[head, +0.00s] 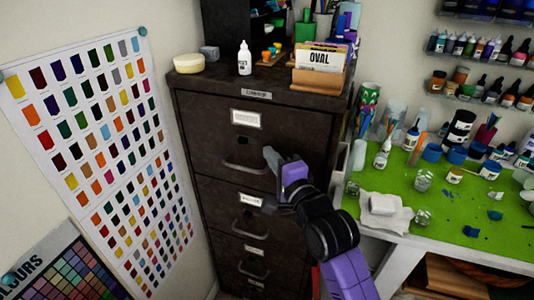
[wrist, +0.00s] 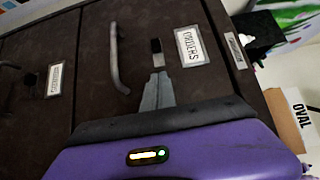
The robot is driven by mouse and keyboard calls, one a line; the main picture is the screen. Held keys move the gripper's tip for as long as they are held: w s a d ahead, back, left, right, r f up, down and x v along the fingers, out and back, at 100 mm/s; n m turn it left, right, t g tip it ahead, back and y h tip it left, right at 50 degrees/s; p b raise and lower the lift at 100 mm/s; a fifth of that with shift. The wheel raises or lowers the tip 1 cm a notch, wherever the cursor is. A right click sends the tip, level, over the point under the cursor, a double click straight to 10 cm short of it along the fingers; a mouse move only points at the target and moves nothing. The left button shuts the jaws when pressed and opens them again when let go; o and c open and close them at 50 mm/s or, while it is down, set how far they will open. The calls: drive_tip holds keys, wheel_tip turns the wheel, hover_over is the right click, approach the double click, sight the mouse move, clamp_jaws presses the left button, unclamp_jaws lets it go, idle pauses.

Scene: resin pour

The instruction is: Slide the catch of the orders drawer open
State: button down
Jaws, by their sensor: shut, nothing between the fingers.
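The orders drawer (head: 215,140) is the top drawer of a dark metal cabinet and looks shut. Its white ORDERS label (wrist: 193,46) is readable in the wrist view, and its curved handle (wrist: 115,60) is beside it. Between label and handle is the small dark catch (wrist: 156,46). In the head view the handle (head: 244,168) hangs below the label (head: 246,119). My gripper (head: 268,152) is in front of the drawer's right part. Its fingertips (wrist: 158,76) are shut and empty, pointing at the catch's lower end in the wrist view; I cannot tell whether they touch it.
More drawers lie below, with handles like the lower one (head: 250,228). A card box marked OVAL (head: 318,78), a white bottle (head: 245,60) and a round tub (head: 189,64) stand on the cabinet. A cluttered green-topped bench (head: 380,185) is right; a colour chart (head: 95,135) hangs left.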

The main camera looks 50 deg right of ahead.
drive_tip(key=b+v, duration=0.1)
drive_tip(key=v, duration=0.7)
drive_tip(key=shift+s+b, duration=0.2)
drive_tip(key=shift+b, duration=0.15)
drive_tip(key=shift+r, duration=0.1)
drive_tip(key=s+a+f+n+y, duration=0.3)
drive_tip(key=s+a+f+n, duration=0.3)
drive_tip(key=s+a+n, duration=0.3)
drive_tip(key=s+a+f+n+g+y, duration=0.1)
drive_tip(key=s+a+f+n+y, duration=0.3)
drive_tip(key=s+a+f+n, duration=0.3)
drive_tip(key=s+a+n, duration=0.3)
drive_tip(key=s+n, duration=0.4)
drive_tip(key=s, duration=0.1)
drive_tip(key=shift+a+g+y, duration=0.25)
drive_tip(key=shift+g+y, duration=0.05)
drive_tip(key=c, duration=2.1)
unclamp_jaws()
